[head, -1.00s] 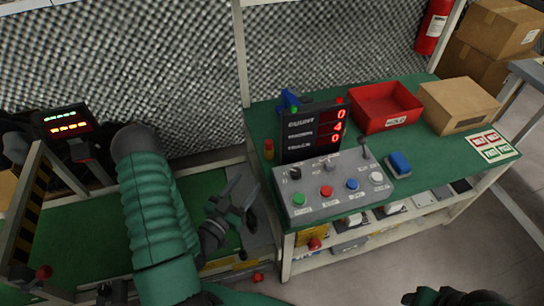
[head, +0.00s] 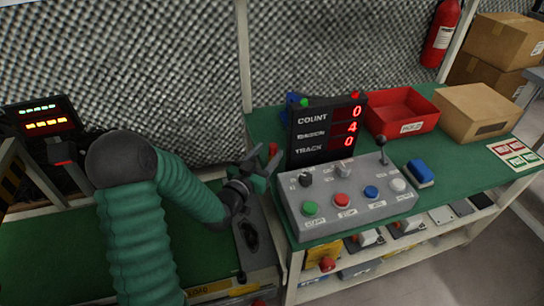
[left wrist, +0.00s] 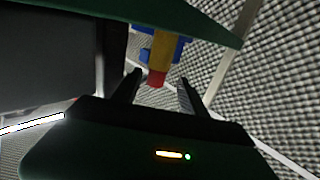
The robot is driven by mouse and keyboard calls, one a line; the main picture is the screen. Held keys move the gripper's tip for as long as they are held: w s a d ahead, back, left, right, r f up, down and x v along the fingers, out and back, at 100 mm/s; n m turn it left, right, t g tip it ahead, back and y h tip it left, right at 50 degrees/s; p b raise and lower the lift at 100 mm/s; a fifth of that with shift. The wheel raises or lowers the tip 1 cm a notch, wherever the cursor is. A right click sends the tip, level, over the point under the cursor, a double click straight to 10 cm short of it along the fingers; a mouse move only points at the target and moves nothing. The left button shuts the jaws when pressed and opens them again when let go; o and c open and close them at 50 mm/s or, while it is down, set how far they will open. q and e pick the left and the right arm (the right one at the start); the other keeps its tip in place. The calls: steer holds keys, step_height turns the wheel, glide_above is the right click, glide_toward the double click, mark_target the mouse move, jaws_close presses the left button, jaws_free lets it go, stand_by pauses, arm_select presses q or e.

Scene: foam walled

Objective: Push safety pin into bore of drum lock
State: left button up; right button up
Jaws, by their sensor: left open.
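The likely safety pin, a yellow piece with a red end, shows in the left wrist view (left wrist: 159,62). Its red part shows in the head view (head: 273,149), left of the display and partly behind the gripper. The likely drum lock is the blue part (left wrist: 146,53) around the yellow piece; its bore cannot be made out. My left gripper (head: 263,163) is open and empty at the bench's left edge. In the left wrist view the red end appears between its two fingers (left wrist: 157,95), a little ahead; contact is not visible. My right gripper is out of view.
A grey button box (head: 330,222) and a black display (head: 308,142) stand right of the gripper on the green bench. A red bin (head: 425,105), cardboard box (head: 475,115) and blue block (head: 418,173) lie farther right. Foam wall (head: 180,90) rises behind.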

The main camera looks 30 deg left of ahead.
arm_select(q)
steer(key=shift+w, duration=0.4)
steer(key=shift+d+r, duration=0.2)
steer(key=shift+d, duration=0.15)
steer(key=shift+a, duration=0.1)
jaws_close()
